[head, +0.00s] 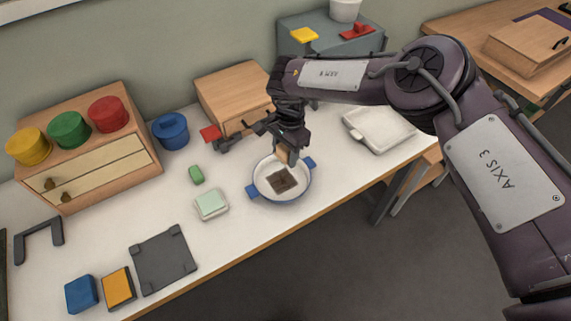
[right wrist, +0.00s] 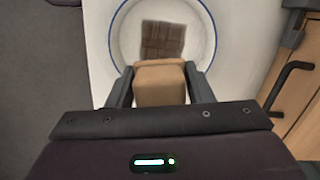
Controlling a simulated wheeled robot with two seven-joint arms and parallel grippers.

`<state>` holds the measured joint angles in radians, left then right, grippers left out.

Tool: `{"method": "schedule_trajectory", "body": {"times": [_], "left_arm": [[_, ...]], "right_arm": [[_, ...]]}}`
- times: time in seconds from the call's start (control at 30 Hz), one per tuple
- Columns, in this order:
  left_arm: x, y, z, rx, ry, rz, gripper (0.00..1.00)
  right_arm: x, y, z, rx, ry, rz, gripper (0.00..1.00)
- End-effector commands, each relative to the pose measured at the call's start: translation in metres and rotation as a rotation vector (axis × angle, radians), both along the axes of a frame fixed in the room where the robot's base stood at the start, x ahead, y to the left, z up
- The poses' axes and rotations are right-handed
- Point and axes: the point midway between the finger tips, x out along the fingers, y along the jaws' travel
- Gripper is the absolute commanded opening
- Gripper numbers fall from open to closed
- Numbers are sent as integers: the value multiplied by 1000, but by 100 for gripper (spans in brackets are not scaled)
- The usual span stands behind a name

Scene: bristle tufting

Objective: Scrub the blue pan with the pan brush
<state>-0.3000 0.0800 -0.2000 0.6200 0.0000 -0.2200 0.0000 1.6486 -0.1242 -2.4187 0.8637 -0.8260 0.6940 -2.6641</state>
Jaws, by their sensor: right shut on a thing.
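The blue pan (head: 262,198) stands on the white table, round with a pale inside, a blue rim and two blue handles. A dark brown patch (head: 282,180) lies on its floor. In the right wrist view the pan (right wrist: 117,45) is partly cut off at the top, with the brown patch (right wrist: 163,40) inside. My right gripper (head: 286,150) is shut on a tan block, which I take for the pan brush (right wrist: 160,82). The brush is over the pan's far side; I cannot tell whether it touches the pan. Its underside is hidden. My left gripper is not in view.
A pale green block (head: 211,204) and a small green block (head: 197,175) lie left of the pan. A wooden drawer box (head: 235,90) stands behind, and a white tray (head: 380,130) lies right. A blue pot (head: 170,132) stands back left. The front left holds a dark mat (head: 163,260).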

Motion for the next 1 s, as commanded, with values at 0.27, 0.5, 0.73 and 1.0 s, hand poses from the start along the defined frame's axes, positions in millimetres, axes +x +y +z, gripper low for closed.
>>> {"method": "schedule_trajectory", "body": {"times": [0.27,0.5,0.73,1.0], "left_arm": [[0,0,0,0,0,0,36],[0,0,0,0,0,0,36],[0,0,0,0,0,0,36],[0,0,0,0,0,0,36]], "right_arm": [[4,0,-6,0,3,63,28],[3,0,-34,0,2,61,28],[3,0,-60,-1,3,59,28],[4,0,-75,0,1,60,28]]}}
